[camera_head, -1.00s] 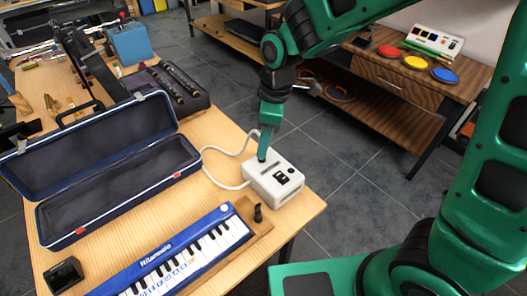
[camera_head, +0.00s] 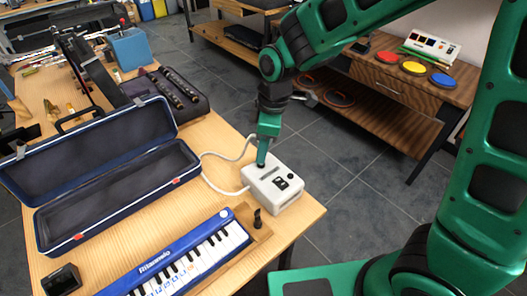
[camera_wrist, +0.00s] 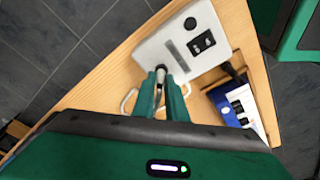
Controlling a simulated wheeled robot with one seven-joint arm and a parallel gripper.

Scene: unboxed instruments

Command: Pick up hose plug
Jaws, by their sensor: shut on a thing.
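A white box (camera_head: 287,194) with a dark slot and a black switch panel sits at the table's right corner. My green gripper (camera_head: 262,164) points down at the box's back-left edge. In the wrist view, my gripper (camera_wrist: 163,78) is shut on the small dark hose plug (camera_wrist: 161,70), right at the edge of the white box (camera_wrist: 172,42). The fingers cover most of the plug. I cannot tell whether the plug is still seated in the box. A white hose (camera_head: 215,156) loops on the table left of the box.
A blue keyboard (camera_head: 165,262) lies in front, beside a wooden stand with an upright black peg (camera_head: 257,219). An open blue case (camera_head: 110,205) lies left. Behind it is a dark case with flute-like parts (camera_head: 190,98). The table edge is close right of the box.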

